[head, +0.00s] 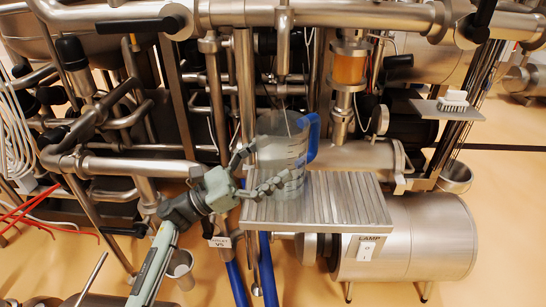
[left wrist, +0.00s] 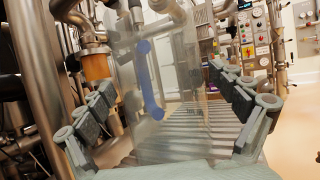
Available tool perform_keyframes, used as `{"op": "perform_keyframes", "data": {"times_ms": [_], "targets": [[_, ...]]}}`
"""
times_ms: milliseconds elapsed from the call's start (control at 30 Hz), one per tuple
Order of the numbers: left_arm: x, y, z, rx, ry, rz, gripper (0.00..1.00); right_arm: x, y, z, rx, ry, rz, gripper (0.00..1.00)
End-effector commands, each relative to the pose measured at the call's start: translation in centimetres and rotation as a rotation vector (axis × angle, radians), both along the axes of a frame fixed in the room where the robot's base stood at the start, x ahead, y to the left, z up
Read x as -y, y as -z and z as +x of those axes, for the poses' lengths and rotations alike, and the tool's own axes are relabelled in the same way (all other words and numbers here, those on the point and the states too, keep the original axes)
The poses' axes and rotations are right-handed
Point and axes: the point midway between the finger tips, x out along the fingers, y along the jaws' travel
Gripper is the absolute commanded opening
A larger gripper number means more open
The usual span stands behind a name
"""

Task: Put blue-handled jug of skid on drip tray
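The clear jug (head: 283,150) with a blue handle (head: 313,135) is upright at the left rear of the ribbed grey drip tray (head: 345,200). Its base looks level with the tray's top; I cannot tell if it touches. My left gripper (head: 265,168) has its fingers spread on either side of the jug, one passing in front of it. In the left wrist view the jug (left wrist: 175,85) lies between the fingertips (left wrist: 162,78), its handle (left wrist: 150,85) on the far side. Whether the fingers press on it is unclear. My right gripper is not in view.
A steel nozzle pipe (head: 283,45) hangs right above the jug. A sight glass with orange content (head: 349,65) and pipes stand behind. A steel drum (head: 415,240) lies below right. A small shelf with a white block (head: 453,99) is at right. The tray's right part is bare.

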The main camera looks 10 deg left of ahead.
Motion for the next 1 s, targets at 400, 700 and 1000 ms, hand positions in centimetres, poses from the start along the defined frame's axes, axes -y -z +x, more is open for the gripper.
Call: {"op": "perform_keyframes", "data": {"times_ms": [400,700,1000], "targets": [[0.0,-0.3,0.0,0.000,0.000,0.000,1.00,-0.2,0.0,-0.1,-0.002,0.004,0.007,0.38],[-3.8,2.2,-2.6,-0.003,0.000,0.004,1.00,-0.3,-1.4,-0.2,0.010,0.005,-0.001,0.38],[-8.0,4.3,-5.4,-0.002,-0.001,0.002,1.00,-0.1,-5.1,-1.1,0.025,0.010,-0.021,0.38]]}}
